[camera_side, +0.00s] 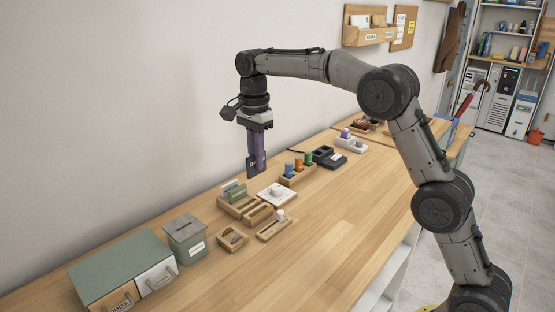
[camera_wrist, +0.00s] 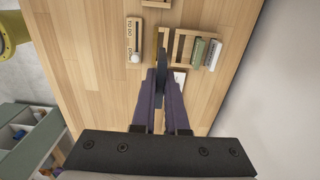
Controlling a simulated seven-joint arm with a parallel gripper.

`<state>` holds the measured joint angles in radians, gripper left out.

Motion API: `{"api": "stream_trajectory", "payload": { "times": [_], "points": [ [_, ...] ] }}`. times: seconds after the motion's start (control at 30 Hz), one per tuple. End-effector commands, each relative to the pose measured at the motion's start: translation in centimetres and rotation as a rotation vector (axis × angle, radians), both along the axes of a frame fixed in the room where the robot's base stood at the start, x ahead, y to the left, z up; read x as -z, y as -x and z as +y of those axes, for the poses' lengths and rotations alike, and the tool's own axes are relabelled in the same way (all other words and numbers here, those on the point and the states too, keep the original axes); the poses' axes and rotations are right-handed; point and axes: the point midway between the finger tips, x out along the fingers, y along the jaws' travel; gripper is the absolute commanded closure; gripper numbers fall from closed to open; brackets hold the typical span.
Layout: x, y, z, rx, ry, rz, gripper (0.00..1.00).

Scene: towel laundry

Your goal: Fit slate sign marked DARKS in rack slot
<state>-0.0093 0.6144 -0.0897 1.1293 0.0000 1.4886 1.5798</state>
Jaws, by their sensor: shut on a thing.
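The slate sign (camera_side: 252,168) is a thin dark plate with a pale mark too small to read. My gripper (camera_side: 256,156), with purple fingers, is shut on it and holds it upright above the table. In the wrist view the sign (camera_wrist: 161,62) shows nearly edge-on between the fingertips (camera_wrist: 161,82). The wooden rack (camera_side: 240,211) stands below and to the left of the sign in the side view, with green and pale signs (camera_side: 235,191) in it. The sign is apart from the rack.
A grey-green bin (camera_side: 185,240) stands left. A holder of coloured cylinders (camera_side: 297,176) stands behind. The table's front strip is clear.

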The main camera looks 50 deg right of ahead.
Motion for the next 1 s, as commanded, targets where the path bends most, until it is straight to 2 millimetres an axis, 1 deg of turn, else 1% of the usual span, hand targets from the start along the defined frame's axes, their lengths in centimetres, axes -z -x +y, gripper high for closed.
{"api": "stream_trajectory", "payload": {
  "times": [0.03, 0.1, 0.2, 0.3, 0.4, 1.0],
  "points": [
    [0.9, -1.1, 0.0, 0.000, 0.000, 0.003, 1.00],
    [2.1, -2.3, 0.0, 0.000, 0.000, 0.003, 1.00],
    [3.7, -3.7, 0.0, 0.000, 0.000, 0.002, 1.00],
    [5.4, -4.4, 0.0, 0.000, 0.000, 0.003, 1.00],
    [6.4, -4.6, 0.0, 0.000, 0.000, 0.000, 1.00],
    [10.2, -4.5, 0.0, 0.000, 0.000, 0.000, 1.00]
  ]
}}
